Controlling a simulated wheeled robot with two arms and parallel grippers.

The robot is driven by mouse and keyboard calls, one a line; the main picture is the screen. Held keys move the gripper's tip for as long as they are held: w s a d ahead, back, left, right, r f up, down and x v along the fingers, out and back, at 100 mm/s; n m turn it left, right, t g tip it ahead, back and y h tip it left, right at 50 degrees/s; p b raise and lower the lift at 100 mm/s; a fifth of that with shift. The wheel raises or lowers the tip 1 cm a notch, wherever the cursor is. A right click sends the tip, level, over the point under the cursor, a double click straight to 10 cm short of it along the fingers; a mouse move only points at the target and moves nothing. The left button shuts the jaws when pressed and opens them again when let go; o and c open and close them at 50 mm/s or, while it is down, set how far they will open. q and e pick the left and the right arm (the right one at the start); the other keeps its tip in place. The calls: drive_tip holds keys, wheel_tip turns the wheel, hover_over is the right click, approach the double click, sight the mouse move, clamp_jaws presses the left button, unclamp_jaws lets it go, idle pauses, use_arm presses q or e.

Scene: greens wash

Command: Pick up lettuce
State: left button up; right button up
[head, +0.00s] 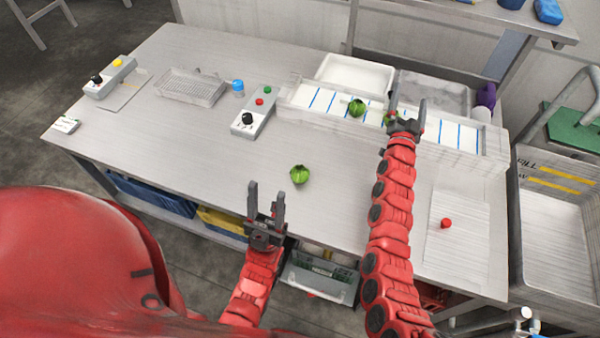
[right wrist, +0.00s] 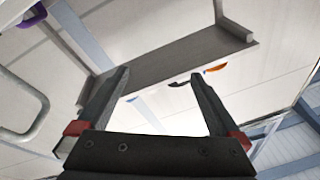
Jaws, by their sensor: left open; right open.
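A green lettuce (head: 300,174) lies on the bare metal table (head: 215,135) near its front edge. A second green lettuce (head: 357,108) sits on the white, blue-striped strip (head: 318,100) at the back. A third green piece (head: 388,118) shows on the strip, partly hidden by my right gripper. My left gripper (head: 266,195) is open and empty, at the table's front edge, a little left of and nearer than the lettuce on the table. My right gripper (head: 407,100) is open over the strip; its open, empty fingers show in the right wrist view (right wrist: 165,90).
Control boxes (head: 254,112) and (head: 110,76) and a wire basket (head: 190,87) stand on the table's left half. A white tray (head: 355,75) is behind the strip. A red knob-like piece (head: 446,223) lies on a ribbed board at right. A sink (head: 555,220) is far right.

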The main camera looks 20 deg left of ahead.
drive_tip(key=w+a+r+n+g+y, duration=0.1)
drive_tip(key=a+r+n+g+y, duration=0.2)
drive_tip(key=a, duration=0.7)
drive_tip(key=w+a+r+n+g+y, duration=0.1)
drive_tip(key=w+a+n+g+y, duration=0.3)
drive_tip(key=a, duration=0.7)
drive_tip(key=s+a+n+g+y, duration=0.1)
drive_tip(key=s+a+n+g, duration=0.2)
drive_tip(key=s+a+g, duration=0.65)
drive_tip(key=n+g+h+p, duration=0.1)
drive_tip(key=n+g+h, duration=0.25)
drive_tip(key=h, duration=0.45)
approach(300, 168)
drive_tip(key=shift+n+y, duration=0.25)
drive_tip(key=shift+y, duration=0.05)
wheel_tip(300, 168, down, 7)
drive_tip(key=p, duration=0.4)
drive_tip(key=shift+w+a+f+p, duration=0.1)
drive_tip(key=shift+a+p, duration=0.05)
drive_tip(key=shift+p, duration=0.25)
drive_tip(key=shift+f+p, duration=0.4)
drive_tip(key=shift+f, duration=0.05)
wheel_tip(300, 168, down, 3)
drive_tip(key=shift+w+a+f+p, duration=0.1)
drive_tip(key=shift+a+p, duration=0.05)
drive_tip(key=shift+p, duration=0.35)
drive_tip(key=shift+w+f, duration=0.1)
drive_tip(key=shift+f, duration=0.6)
